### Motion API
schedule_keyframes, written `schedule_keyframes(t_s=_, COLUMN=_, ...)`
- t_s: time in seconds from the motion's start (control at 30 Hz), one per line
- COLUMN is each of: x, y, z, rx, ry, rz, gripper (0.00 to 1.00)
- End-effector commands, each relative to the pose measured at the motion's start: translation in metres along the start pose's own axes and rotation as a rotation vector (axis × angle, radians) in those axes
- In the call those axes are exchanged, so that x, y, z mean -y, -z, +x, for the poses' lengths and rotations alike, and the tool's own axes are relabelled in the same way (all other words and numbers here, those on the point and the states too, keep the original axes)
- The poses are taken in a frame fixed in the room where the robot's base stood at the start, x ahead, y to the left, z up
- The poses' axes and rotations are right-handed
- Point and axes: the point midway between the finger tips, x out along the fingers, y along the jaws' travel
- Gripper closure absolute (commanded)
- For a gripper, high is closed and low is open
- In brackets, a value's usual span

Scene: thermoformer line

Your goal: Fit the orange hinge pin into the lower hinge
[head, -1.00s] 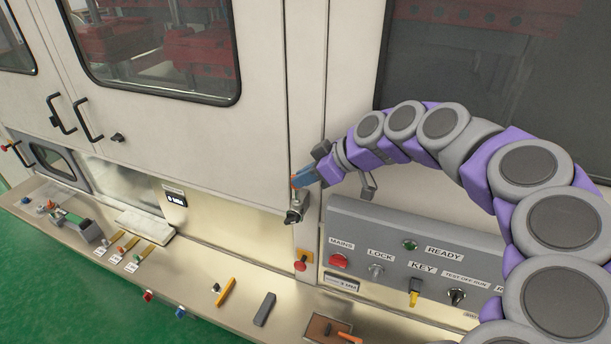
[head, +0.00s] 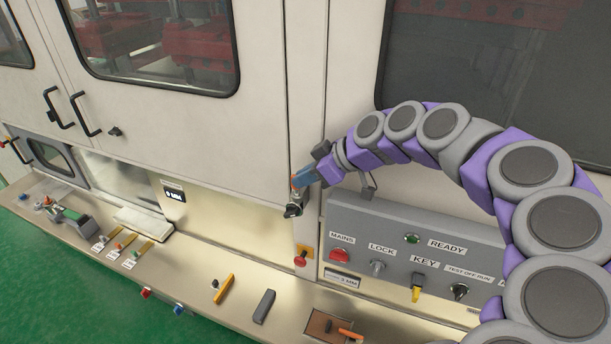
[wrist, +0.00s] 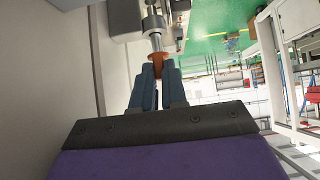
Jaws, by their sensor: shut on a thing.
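The orange hinge pin (head: 295,183) is between the blue fingertips of my gripper (head: 304,178). In the wrist view, its orange head (wrist: 159,66) sits between the tips of my gripper (wrist: 158,80), which are shut on it. The lower hinge (head: 294,207) is a small metal fitting at the door's lower right corner, directly below the pin in the head view. In the wrist view, the bright metal hinge barrel (wrist: 153,20) lies straight beyond the pin, in line with it. How far the pin's shaft is inside the barrel I cannot tell.
A grey control panel (head: 400,225) with knobs and a key stands right of and below my gripper. The big white door (head: 200,130) is at left. The ledge below holds a yellow bar (head: 224,289), a dark bar (head: 264,306) and a brown tray (head: 317,326) with an orange piece.

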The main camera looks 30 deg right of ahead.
Motion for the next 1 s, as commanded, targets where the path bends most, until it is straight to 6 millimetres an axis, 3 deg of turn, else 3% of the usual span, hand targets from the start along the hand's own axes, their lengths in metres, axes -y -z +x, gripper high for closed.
schedule_keyframes(t_s=1.0, x=0.0, y=-0.018, z=0.016, rx=-0.001, ry=0.0, rz=0.0, gripper=1.0)
